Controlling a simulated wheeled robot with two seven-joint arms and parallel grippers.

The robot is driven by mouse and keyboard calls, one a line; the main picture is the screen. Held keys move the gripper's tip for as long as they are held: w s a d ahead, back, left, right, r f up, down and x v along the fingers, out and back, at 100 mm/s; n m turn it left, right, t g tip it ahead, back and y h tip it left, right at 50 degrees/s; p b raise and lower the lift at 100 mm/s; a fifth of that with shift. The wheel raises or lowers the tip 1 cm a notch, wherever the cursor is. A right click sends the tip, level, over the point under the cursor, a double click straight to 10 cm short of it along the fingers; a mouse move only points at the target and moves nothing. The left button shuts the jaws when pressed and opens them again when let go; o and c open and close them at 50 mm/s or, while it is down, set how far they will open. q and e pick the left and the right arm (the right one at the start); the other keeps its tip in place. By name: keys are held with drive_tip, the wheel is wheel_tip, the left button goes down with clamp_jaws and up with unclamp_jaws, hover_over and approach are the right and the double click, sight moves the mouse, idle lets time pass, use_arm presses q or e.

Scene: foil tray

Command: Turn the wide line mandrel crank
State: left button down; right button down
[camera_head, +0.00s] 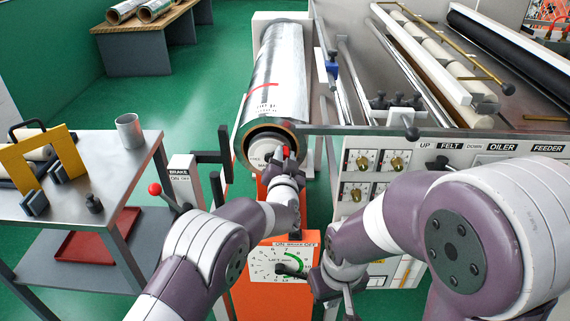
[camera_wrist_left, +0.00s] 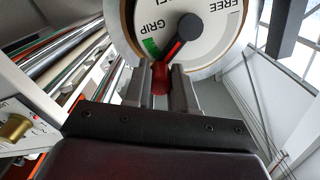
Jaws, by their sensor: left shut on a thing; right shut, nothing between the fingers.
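The mandrel crank is a black arm (camera_wrist_left: 184,36) with a red knob (camera_wrist_left: 159,76), set on a white round dial (camera_wrist_left: 228,48) marked FREE and GRIP. A green mark lies beside GRIP, close to the crank arm. The dial is on the near end of a large foil roll (camera_head: 277,75). My left gripper (camera_wrist_left: 160,92) is shut on the red knob, one finger on each side of it. In the head view my left gripper (camera_head: 287,160) hides much of the crank. My right gripper (camera_head: 346,300) is shut and empty, low in front of the machine.
An orange stand (camera_head: 262,300) with a lift gauge is below the roll. A brake lever with a red ball (camera_head: 154,189) is at the left. A metal side table (camera_head: 140,150) holds a cup (camera_head: 129,131) and a yellow frame. The control panel (camera_head: 430,158) is at the right.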

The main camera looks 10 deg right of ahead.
use_arm(q)
drive_tip(key=n+b, duration=0.1)
drive_tip(key=a+r+n+b, duration=0.1)
drive_tip(key=n, duration=0.1)
drive_tip(key=a+n+b, duration=0.1)
drive_tip(key=shift+w+r+n, duration=0.35)
drive_tip(key=shift+n, duration=0.05)
drive_tip(key=a+n+b, duration=0.1)
drive_tip(key=n+b, duration=0.2)
drive_tip(key=a+n+b, duration=0.2)
drive_tip(key=n+b, duration=0.1)
drive_tip(key=b, duration=0.1)
drive_tip(key=w+a+n+b, duration=0.1)
drive_tip(key=n+b, duration=0.3)
drive_tip(key=shift+w+a+r, duration=0.1)
drive_tip(key=shift+a+r, duration=0.1)
drive_tip(key=shift+r, duration=0.1)
drive_tip(key=w+a+f+n+b, duration=0.1)
drive_tip(key=a+f+n+b, duration=0.2)
drive_tip(key=n+b, duration=0.9)
drive_tip(key=shift+a+f+n+b, duration=0.3)
drive_tip(key=shift+a+f+b, duration=0.05)
drive_tip(key=shift+f+b, duration=0.5)
